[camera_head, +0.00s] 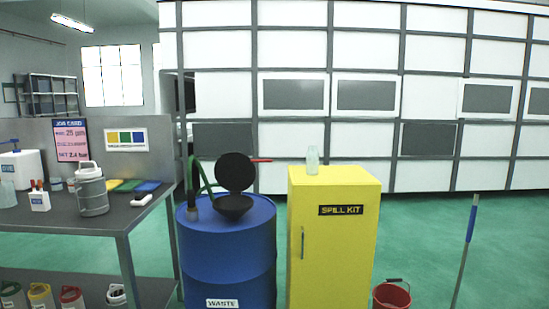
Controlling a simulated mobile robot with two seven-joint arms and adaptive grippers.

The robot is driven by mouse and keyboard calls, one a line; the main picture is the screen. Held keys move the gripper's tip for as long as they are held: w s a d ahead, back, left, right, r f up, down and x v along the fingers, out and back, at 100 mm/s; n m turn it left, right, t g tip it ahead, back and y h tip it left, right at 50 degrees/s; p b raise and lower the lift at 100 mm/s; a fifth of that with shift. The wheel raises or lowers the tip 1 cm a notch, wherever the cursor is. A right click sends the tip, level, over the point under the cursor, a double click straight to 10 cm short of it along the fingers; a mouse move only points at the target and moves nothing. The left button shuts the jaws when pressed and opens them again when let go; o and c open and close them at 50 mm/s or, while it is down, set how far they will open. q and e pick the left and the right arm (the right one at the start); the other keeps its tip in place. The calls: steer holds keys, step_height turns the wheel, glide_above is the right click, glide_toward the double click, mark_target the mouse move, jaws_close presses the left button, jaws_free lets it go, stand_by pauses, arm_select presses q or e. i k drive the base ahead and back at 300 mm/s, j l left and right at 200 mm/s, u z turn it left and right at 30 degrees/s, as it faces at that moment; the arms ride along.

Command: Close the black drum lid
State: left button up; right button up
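A blue drum (228,262) labelled WASTE stands left of the middle. A black funnel (233,207) sits on the drum's top. Its round black lid (235,172) stands raised and open above the back of the funnel, with a red handle (261,160) pointing to the right. A green hose (193,175) runs to a fitting on the left of the drum's top, beside the funnel. Neither of my grippers shows in this view.
A yellow SPILL KIT cabinet (333,250) stands close to the drum's right, with a glass bottle (312,160) on top. A grey workbench (85,222) holding a grey jug (91,190) is at the left. A red bucket (391,295) is at the right. Green floor lies open beyond.

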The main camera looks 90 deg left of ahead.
mark_target(234, 170)
steer(key=u, duration=3)
